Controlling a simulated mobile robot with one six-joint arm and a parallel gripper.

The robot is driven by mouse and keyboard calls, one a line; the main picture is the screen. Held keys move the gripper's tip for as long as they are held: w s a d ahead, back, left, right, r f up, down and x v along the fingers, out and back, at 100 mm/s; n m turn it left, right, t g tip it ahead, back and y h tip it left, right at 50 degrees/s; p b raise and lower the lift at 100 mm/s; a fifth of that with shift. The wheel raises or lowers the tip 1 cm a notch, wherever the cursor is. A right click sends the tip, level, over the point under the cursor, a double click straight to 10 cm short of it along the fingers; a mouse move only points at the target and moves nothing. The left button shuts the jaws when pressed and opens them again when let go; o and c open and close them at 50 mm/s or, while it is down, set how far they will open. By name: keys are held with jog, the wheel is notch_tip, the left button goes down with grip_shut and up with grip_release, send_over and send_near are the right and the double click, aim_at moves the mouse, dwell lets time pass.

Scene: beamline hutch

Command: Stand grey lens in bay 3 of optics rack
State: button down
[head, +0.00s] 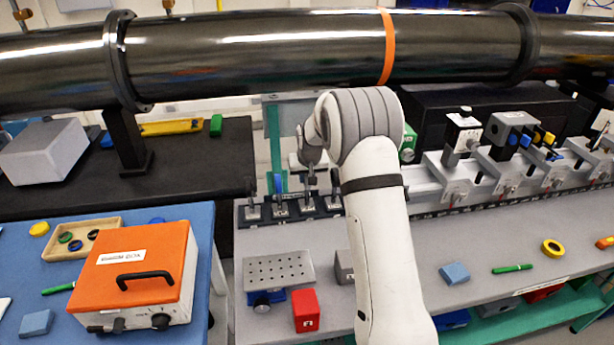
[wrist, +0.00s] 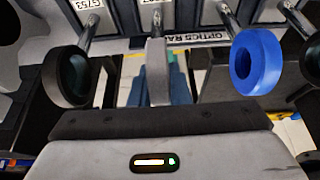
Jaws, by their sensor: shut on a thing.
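The optics rack, with its label (wrist: 222,38) in the wrist view, shows as a row of dark bays (head: 306,208) left of my arm in the head view. My gripper (head: 311,166) is over this row, shut on the grey lens (wrist: 157,72). The lens is seen nearly edge-on, between a black lens (wrist: 66,76) on the left and a blue lens (wrist: 254,62) on the right, apart from both. Its foot is hidden, so I cannot tell whether it touches the bay.
Another dark lens (wrist: 313,58) stands at the wrist view's right edge. A perforated plate (head: 279,269) and a red block (head: 306,310) are in front of the rack. The black beam pipe (head: 250,52) crosses above. A rail with mounted optics (head: 464,135) is on the right.

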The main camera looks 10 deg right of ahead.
jog(key=shift+f, duration=0.2)
jog(key=c, duration=1.4)
grip_release()
jog(key=shift+o, duration=0.2)
jog(key=shift+r, duration=0.1)
jog(key=b+v, duration=0.2)
jog(key=v, duration=1)
jog(key=s+r, duration=0.3)
jog(key=s, duration=0.7)
jog(key=s+r, duration=0.4)
jog(key=s, duration=0.5)
jog(key=s+f, duration=0.2)
jog(key=s, duration=0.8)
jog(key=s+f+g, duration=0.1)
jog(key=s, duration=0.9)
jog(key=shift+s+d+f+g, duration=0.15)
jog(key=shift+d+f+g, duration=0.05)
jog(key=shift+f+g, duration=0.15)
